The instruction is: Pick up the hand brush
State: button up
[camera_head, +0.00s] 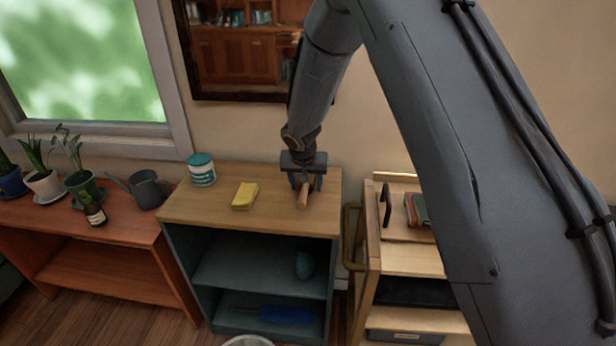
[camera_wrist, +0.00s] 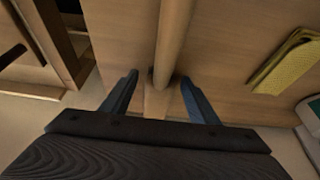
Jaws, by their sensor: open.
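The hand brush (camera_head: 302,198) lies on the wooden top of the teal shelf unit (camera_head: 221,211), with only a light wooden part showing below my gripper (camera_head: 304,186). In the wrist view its round wooden handle (camera_wrist: 173,40) runs from the top edge down to between the fingers of my gripper (camera_wrist: 158,78). The fingers are open, one on each side of the brush, with a gap visible on the left. Whether the right finger touches it I cannot tell. The brush's bristles are not clearly visible.
A yellow folded cloth (camera_head: 245,196) and a white-and-teal tub (camera_head: 202,169) stand left on the same top. A wooden cart (camera_head: 408,259) with books is close on the right. A watering can (camera_head: 149,190) and plants stand on the orange bench (camera_head: 125,228).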

grip_shut()
notch_tip(320, 180, up, 10)
jog(key=shift+r+b, duration=0.1)
jog(key=shift+b, duration=0.9)
jog(key=c, duration=0.8)
grip_release()
jog(key=shift+c, duration=1.1)
